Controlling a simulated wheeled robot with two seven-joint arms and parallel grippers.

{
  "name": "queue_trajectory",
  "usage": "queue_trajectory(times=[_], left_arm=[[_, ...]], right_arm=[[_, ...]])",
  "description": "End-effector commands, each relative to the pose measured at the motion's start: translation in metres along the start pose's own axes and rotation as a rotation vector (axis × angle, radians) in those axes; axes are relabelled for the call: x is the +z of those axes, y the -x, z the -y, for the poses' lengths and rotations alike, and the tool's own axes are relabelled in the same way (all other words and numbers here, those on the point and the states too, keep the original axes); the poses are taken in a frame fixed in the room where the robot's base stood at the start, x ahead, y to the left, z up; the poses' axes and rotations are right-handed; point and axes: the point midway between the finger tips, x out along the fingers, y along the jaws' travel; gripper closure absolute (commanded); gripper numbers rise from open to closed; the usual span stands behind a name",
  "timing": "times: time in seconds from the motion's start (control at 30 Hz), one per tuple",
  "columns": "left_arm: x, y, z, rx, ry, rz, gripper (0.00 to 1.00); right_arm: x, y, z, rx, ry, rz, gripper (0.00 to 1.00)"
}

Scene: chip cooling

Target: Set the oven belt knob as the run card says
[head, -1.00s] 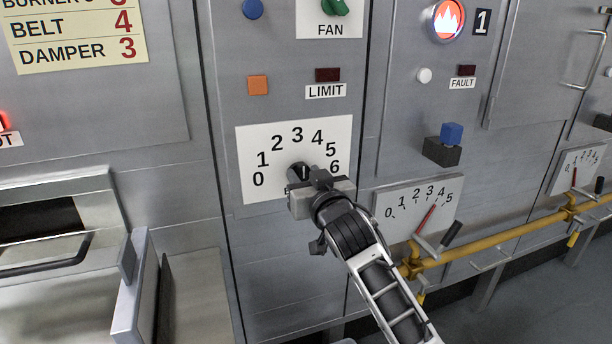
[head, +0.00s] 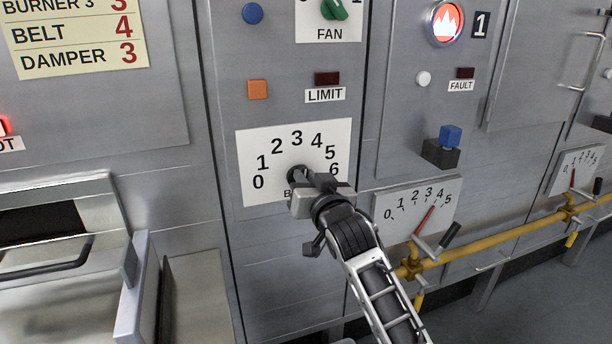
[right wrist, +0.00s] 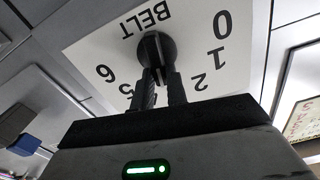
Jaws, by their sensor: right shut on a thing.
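The run card (head: 78,40) at the upper left of the head view reads BELT 4 and DAMPER 3; its top line is cut off. The belt dial plate (head: 252,150) is white, numbered 0 to 6. The black belt knob (head: 296,174) sits at its middle and shows in the right wrist view (right wrist: 155,46), where the plate appears upside down. My right gripper (head: 308,180) is shut on the knob, its fingers (right wrist: 160,88) on either side. The hand covers the plate's lower right. I cannot read the knob's pointer. My left gripper is not in view.
A green fan knob (head: 335,9), an orange square button (head: 258,89) and a dark limit lamp (head: 327,79) sit above the dial. A gauge (head: 412,208) and a yellow pipe (head: 490,245) with a lever are close to the right of my arm.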

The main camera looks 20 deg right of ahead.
Motion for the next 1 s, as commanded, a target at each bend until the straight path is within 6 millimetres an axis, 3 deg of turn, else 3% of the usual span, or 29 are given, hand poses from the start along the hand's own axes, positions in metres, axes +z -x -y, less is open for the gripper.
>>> queue_trajectory(times=[0.5, 1.0], left_arm=[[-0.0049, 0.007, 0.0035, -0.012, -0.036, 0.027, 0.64], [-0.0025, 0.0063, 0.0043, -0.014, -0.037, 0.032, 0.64]], right_arm=[[0.0005, 0.0002, -0.0046, 0.001, -0.304, 0.003, 1.0], [0.002, 0.0001, -0.0056, 0.0, -0.35, 0.002, 1.0]])
